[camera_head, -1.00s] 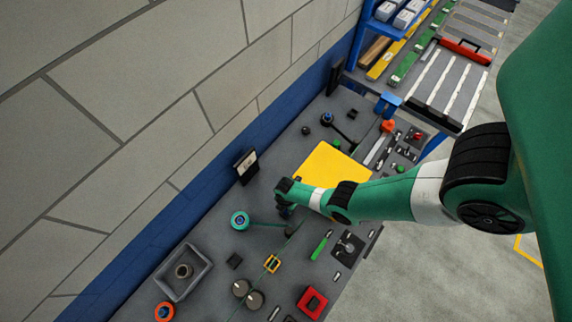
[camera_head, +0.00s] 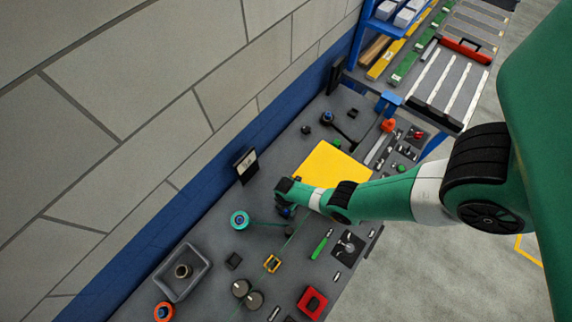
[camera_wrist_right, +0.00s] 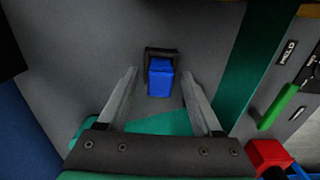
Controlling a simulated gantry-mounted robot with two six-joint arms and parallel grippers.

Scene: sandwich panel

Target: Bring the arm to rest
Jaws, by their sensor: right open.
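My right arm (camera_head: 385,198) reaches in from the right over the bench in the head view. Its right gripper (camera_head: 287,209) is above the middle of the bench, mostly hidden behind the wrist. In the right wrist view the gripper (camera_wrist_right: 163,88) has its two fingers wide apart. A blue block with a black frame (camera_wrist_right: 160,78) shows between the fingers, with gaps on both sides. I cannot tell how far below the fingertips it is. My left gripper is not in view.
A yellow panel (camera_head: 328,168) lies beside the wrist. Clear floor (camera_head: 430,275) lies to the right.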

